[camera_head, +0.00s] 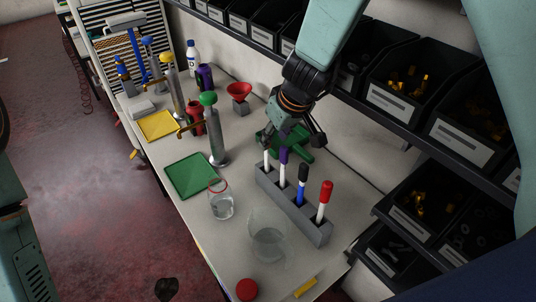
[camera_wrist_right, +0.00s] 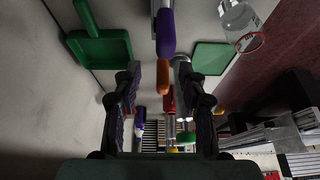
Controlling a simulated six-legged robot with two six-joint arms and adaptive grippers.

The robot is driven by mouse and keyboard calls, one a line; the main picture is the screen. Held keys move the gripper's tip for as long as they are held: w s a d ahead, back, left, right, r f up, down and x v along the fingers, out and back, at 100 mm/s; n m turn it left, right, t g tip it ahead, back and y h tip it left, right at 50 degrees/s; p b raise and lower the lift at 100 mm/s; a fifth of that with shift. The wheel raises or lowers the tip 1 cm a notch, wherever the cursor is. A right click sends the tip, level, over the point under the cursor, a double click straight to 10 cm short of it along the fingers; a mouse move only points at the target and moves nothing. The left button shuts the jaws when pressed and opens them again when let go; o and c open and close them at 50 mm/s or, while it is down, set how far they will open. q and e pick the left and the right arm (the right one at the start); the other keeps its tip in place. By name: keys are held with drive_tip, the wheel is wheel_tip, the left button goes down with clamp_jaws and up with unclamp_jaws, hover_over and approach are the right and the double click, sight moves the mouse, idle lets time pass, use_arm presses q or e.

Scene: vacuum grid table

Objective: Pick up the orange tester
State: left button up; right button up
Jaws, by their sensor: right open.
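The orange tester (camera_wrist_right: 163,78) shows its orange end in the right wrist view. In the head view its orange end is hidden behind my right gripper; a white shaft (camera_head: 267,160) shows at the far end of the grey rack (camera_head: 265,183). My right gripper (camera_head: 291,142) is open over that end of the rack. In the wrist view its two fingers stand apart on either side of the orange end, with gaps showing. The purple tester (camera_head: 283,156) is close beside it and shows in the wrist view (camera_wrist_right: 166,32).
Black-capped (camera_head: 302,177) and red-capped (camera_head: 325,195) testers stand in the same rack. A clear beaker (camera_head: 268,245) and flask (camera_head: 222,203) stand left of the rack. Black bins (camera_head: 399,88) line the right side.

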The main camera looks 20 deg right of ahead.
sight(267, 161)
drive_tip(key=shift+f, duration=0.55)
drive_tip(key=f, duration=0.1)
drive_tip(key=w+a+f, duration=0.1)
drive_tip(key=w+f, duration=0.1)
drive_tip(key=f, duration=0.1)
drive_tip(key=shift+w+a, duration=0.25)
drive_tip(key=shift+a, duration=0.1)
drive_tip(key=shift+d+f, duration=0.15)
drive_tip(key=shift+f, duration=0.1)
drive_tip(key=shift+d, duration=0.2)
drive_tip(key=shift+w+a, duration=0.1)
drive_tip(key=shift+a, duration=0.25)
drive_tip(key=shift+c, duration=1.3)
drive_tip(key=shift+d, duration=0.3)
drive_tip(key=c, duration=0.6)
drive_tip(key=shift+a, duration=0.15)
clamp_jaws()
